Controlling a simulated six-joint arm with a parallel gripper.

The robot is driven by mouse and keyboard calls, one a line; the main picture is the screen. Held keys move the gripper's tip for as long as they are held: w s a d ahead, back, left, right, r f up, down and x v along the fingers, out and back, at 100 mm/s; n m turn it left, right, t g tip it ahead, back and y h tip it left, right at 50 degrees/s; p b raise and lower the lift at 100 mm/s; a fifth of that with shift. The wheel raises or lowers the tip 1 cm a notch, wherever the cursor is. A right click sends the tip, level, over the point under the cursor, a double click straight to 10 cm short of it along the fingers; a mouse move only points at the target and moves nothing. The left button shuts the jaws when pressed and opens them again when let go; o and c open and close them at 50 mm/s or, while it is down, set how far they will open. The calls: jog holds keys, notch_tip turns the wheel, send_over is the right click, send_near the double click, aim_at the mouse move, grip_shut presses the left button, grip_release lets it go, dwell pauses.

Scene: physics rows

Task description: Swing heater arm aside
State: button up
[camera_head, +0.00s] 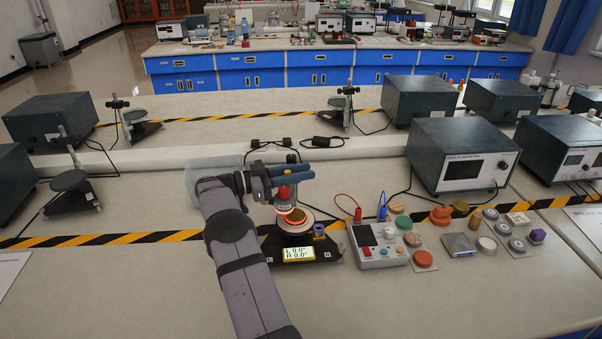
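A small apparatus with a black base and a lit yellow display (298,254) stands on the near bench, left of centre. A glowing red-orange heater ring (294,216) sits over its round plate. A red part (284,192) rises above the ring, and I take it to belong to the heater arm. My gripper (290,174) is at the top of this red part, with its dark fingers around or beside it. I cannot tell whether the fingers touch it or how far apart they are. My arm hides the left side of the apparatus.
Right of the apparatus is a white control box (377,246) with red and blue leads. Several small discs and blocks lie beyond it. A large grey meter (462,156) stands behind. A translucent box (205,172) is behind my arm. The bench front is clear.

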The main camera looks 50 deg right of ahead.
jog(key=b+v, duration=0.2)
jog(key=v, duration=0.5)
jog(key=shift+a, duration=0.15)
jog(key=shift+w, duration=0.1)
